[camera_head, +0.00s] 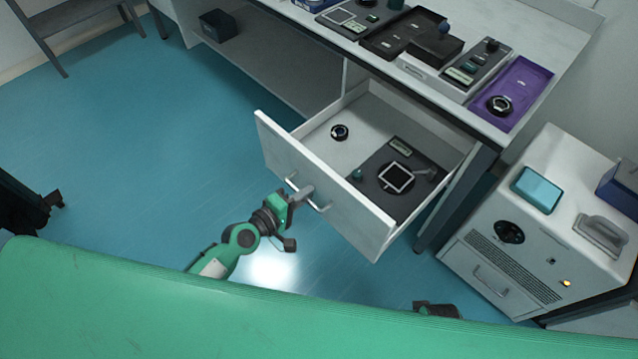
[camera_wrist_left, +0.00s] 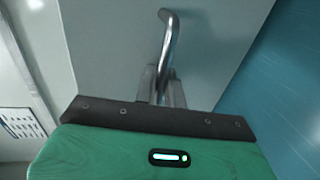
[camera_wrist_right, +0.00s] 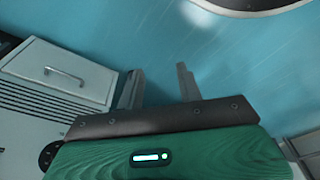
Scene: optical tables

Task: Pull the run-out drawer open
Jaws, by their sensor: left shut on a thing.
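The run-out drawer (camera_head: 330,190) under the table stands open, with its white front panel toward me. Inside it are a round black-and-white piece (camera_head: 339,132) and a dark board (camera_head: 408,205) with a square-framed device on it. My left gripper (camera_head: 301,194) is at the drawer front, shut on the metal bar handle (camera_head: 319,208). In the left wrist view its fingers (camera_wrist_left: 161,88) close around the handle (camera_wrist_left: 170,35), which stands out from the panel. My right gripper (camera_wrist_right: 158,88) is open and empty above the blue floor, with its fingers apart; in the head view only a dark part of that arm shows.
The table top (camera_head: 560,35) carries trays and devices, including a purple tray (camera_head: 511,92). A white cabinet (camera_head: 545,240) with a teal box (camera_head: 537,189) stands to the right of the table leg. The blue floor (camera_head: 150,130) left of the drawer is clear.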

